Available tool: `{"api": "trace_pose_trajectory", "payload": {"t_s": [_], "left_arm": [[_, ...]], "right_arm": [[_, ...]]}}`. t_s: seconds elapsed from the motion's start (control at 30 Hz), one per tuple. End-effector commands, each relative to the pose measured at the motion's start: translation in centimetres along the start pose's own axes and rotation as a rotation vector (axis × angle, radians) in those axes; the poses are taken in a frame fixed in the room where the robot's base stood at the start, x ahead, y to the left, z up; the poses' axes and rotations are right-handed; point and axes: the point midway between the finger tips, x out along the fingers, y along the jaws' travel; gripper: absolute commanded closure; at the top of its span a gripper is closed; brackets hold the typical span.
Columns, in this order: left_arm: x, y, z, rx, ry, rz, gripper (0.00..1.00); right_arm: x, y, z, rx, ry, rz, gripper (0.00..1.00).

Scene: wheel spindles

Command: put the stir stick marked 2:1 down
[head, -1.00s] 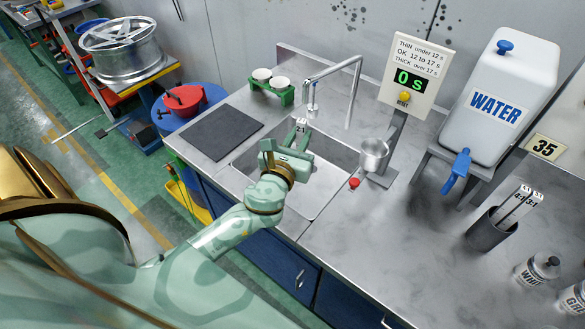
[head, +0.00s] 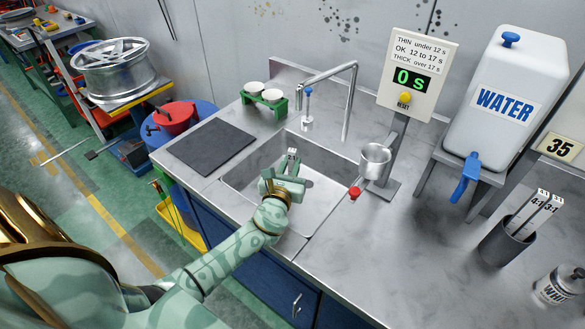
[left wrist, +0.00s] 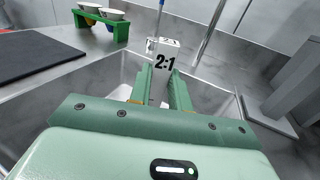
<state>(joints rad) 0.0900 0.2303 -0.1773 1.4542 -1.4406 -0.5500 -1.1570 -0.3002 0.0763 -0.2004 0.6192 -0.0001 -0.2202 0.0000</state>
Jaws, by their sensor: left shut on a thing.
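My left gripper (head: 290,170) is over the sink (head: 326,213) and is shut on the stir stick marked 2:1 (head: 292,153). In the left wrist view the stick's white marked end (left wrist: 165,58) stands up between the two green fingers (left wrist: 160,85), with the black 2:1 facing me. The stick's lower part is hidden by the gripper. I cannot tell whether the stick touches the sink. My right gripper is not in view.
A dark mat (head: 211,146) lies left of the sink. A green rack with two white cups (head: 264,97) stands behind it. The faucet (head: 349,100) rises at the back. A dark holder (head: 504,243) with other sticks stands farther right.

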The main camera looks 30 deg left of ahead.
Motion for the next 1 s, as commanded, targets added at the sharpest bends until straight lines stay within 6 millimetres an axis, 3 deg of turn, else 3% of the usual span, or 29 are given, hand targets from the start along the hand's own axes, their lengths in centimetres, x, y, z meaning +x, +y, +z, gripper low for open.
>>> {"api": "trace_pose_trajectory", "payload": {"t_s": [0.07, 0.17, 0.57, 0.6, 0.63, 1.0], "left_arm": [[1.5, 0.0, -0.1, 0.001, -0.001, 0.002, 1.00], [1.4, 0.0, -1.4, 0.002, 0.003, 0.001, 1.00], [1.4, 0.1, -1.7, 0.001, 0.001, 0.001, 1.00], [1.4, 0.0, -1.6, 0.001, 0.001, 0.001, 0.70], [1.4, 0.0, -1.6, 0.001, 0.001, 0.001, 0.61], [1.3, 0.0, -0.9, 0.001, 0.001, 0.001, 0.59]], "right_arm": [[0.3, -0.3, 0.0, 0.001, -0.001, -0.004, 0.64], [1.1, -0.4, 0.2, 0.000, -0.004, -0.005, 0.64], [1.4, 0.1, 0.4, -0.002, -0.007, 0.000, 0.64], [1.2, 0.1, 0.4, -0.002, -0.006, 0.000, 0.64], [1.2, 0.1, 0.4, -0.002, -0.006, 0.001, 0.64], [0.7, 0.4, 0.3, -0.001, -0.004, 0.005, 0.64]]}}
